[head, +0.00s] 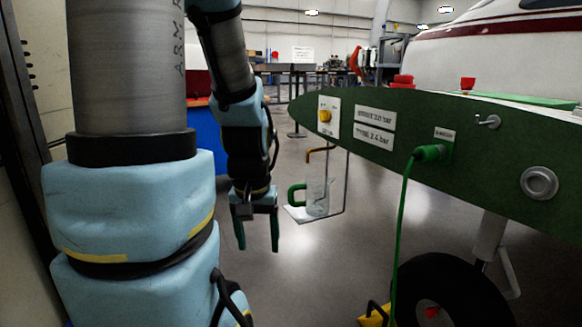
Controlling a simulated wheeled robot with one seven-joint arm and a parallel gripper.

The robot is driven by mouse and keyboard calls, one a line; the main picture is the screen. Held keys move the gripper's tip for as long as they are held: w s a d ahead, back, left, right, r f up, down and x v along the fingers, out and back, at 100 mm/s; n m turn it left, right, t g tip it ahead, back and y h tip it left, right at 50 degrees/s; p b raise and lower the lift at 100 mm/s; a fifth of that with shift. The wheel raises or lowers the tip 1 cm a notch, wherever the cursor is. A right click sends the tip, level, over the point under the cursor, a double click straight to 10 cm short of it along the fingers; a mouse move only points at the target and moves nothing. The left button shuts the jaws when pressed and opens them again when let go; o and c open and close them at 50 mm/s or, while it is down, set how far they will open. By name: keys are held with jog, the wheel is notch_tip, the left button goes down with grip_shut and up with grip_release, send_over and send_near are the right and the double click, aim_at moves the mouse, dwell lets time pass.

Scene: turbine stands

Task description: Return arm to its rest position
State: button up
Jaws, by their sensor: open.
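My arm comes down from the top on the left side of the head view and ends in my gripper (257,245), which points downward. Its two green fingers are apart and nothing shows between them. My gripper hangs in free air to the left of a clear mug (317,197) with a green handle. The mug stands on a small white shelf (297,214) held by thin rods under the green panel. The mug's handle faces my gripper, and a gap separates them in the picture.
A green wing-like panel (380,157) with a yellow knob (325,115), labels and a round fitting fills the right. A green plug (430,153) trails a cable (400,235) to the floor. A black wheel (450,290) stands below. Open floor lies beneath my gripper.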

notch_tip(320, 180, up, 25)
jog(key=p, duration=2.2)
jog(key=shift+f, duration=0.2)
